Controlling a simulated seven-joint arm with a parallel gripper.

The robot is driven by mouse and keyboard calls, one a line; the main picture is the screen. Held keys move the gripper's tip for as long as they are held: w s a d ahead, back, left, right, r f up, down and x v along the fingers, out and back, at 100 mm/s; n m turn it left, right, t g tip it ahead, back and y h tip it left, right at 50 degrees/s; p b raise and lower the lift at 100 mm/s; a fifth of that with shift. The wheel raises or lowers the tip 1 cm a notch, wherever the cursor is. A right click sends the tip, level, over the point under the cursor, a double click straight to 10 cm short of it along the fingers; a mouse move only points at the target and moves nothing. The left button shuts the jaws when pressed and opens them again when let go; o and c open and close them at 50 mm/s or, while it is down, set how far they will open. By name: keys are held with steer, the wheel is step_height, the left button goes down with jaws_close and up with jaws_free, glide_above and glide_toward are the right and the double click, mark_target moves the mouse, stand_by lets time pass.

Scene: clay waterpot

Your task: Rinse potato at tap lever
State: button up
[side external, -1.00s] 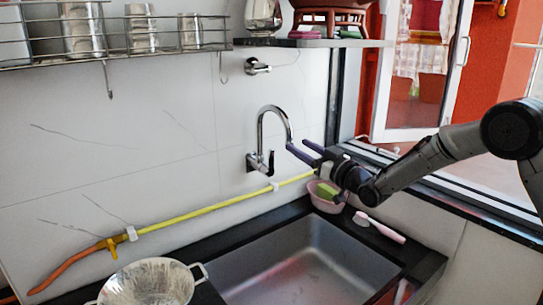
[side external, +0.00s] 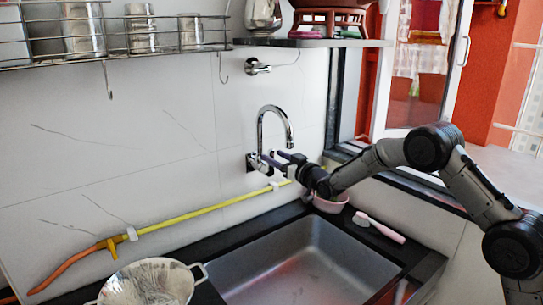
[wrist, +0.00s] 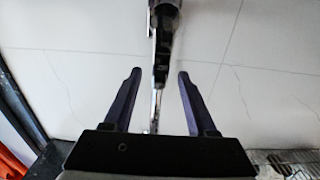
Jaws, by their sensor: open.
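The chrome gooseneck tap (side external: 262,130) is mounted on the tiled wall above the sink (side external: 300,262). My gripper (side external: 279,157) is at the tap's lower body, with its purple fingers open. In the wrist view my gripper (wrist: 160,74) has one finger on each side of the dark tap lever (wrist: 161,78), with a visible gap on both sides. The lever is mostly hidden behind the fingers in the side view. I see no potato in either view.
A metal colander (side external: 150,285) stands at the front left. A yellow hose (side external: 205,211) runs along the wall. A wire rack (side external: 110,35) hangs above.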

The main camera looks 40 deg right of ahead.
steer(key=shift+w, duration=1.2)
jaws_close()
stand_by(0.6)
